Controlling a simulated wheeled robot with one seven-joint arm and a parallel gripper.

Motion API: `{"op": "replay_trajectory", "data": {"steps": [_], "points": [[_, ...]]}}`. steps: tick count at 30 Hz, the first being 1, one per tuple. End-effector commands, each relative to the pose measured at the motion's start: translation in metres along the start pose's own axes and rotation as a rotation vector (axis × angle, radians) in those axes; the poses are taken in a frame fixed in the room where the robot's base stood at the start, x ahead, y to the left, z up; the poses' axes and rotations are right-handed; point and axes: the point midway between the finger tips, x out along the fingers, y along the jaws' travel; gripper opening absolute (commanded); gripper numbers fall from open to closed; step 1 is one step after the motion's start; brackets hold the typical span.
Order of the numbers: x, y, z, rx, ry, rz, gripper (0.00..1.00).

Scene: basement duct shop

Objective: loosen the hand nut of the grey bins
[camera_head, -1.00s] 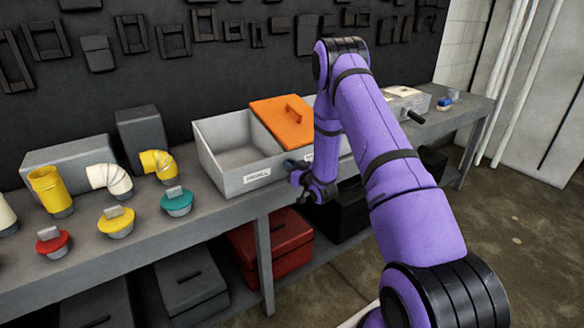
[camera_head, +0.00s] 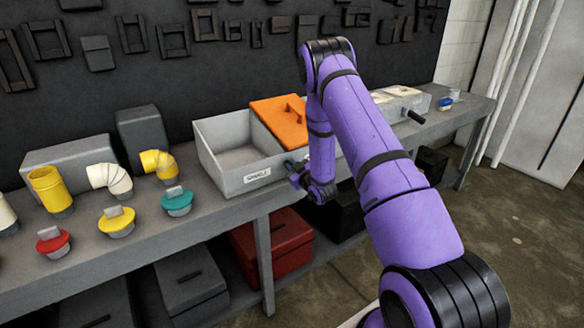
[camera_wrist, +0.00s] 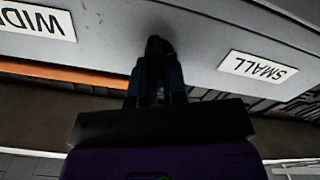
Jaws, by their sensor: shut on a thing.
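The grey bins (camera_head: 226,182) stand on the bench, with an orange lid (camera_head: 279,121) over the part right of the open left compartment. The dark hand nut (camera_wrist: 156,43) sits on this wall between the labels. My gripper (camera_wrist: 156,62) is shut on it, fingers on either side, hiding most of it. In the head view my gripper (camera_head: 296,171) is at the bins' front face, partly hidden by my wrist.
Yellow and white elbow pipes (camera_head: 108,178) and red, yellow and teal capped pieces (camera_head: 177,200) stand left on the bench. A box with a black handle (camera_head: 415,116) and a small blue item (camera_head: 445,102) are at right. A red case (camera_head: 275,243) lies below.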

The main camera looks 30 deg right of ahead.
Motion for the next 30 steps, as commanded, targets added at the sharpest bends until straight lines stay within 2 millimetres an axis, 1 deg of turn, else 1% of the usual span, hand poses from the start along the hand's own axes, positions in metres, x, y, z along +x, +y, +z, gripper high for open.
{"op": "replay_trajectory", "data": {"steps": [21,30], "points": [[-0.0003,-0.0047,0.0016,-0.681,-0.001,-0.003,0.0],[-0.0005,-0.0059,0.0027,-0.931,0.0,-0.004,0.0]]}}
